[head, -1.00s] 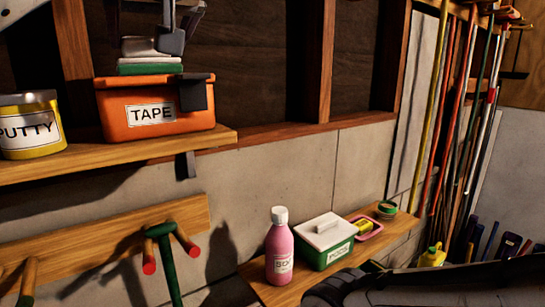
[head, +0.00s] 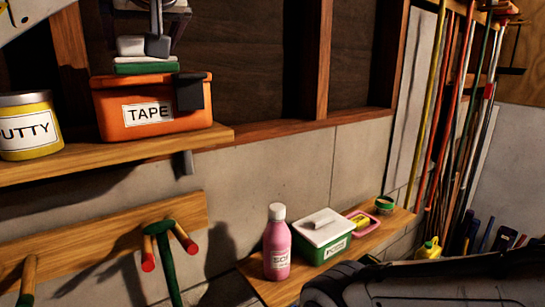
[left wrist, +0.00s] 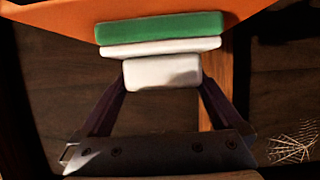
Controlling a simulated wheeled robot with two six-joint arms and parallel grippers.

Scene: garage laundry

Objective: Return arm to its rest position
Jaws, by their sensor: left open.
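My left arm's gripper (head: 157,42) is at the top left of the head view, over the orange TAPE bin (head: 120,118) on the shelf. A green block (head: 140,69), a thin white layer and a white block (head: 130,46) are stacked at the bin's top. In the left wrist view, the gripper's two fingers (left wrist: 161,85) are apart, one on each side of the white block (left wrist: 162,73). The green block (left wrist: 160,27) and orange bin (left wrist: 60,12) lie beyond. Whether the fingers touch the white block cannot be told. My right gripper is out of view.
A yellow PUTTY can (head: 28,130) stands left of the bin on the wooden shelf (head: 60,165). A lower ledge (head: 285,290) holds a pink bottle (head: 277,245), a green white-lidded box (head: 325,238) and a pink tray (head: 362,226). Long-handled tools lean at the right.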

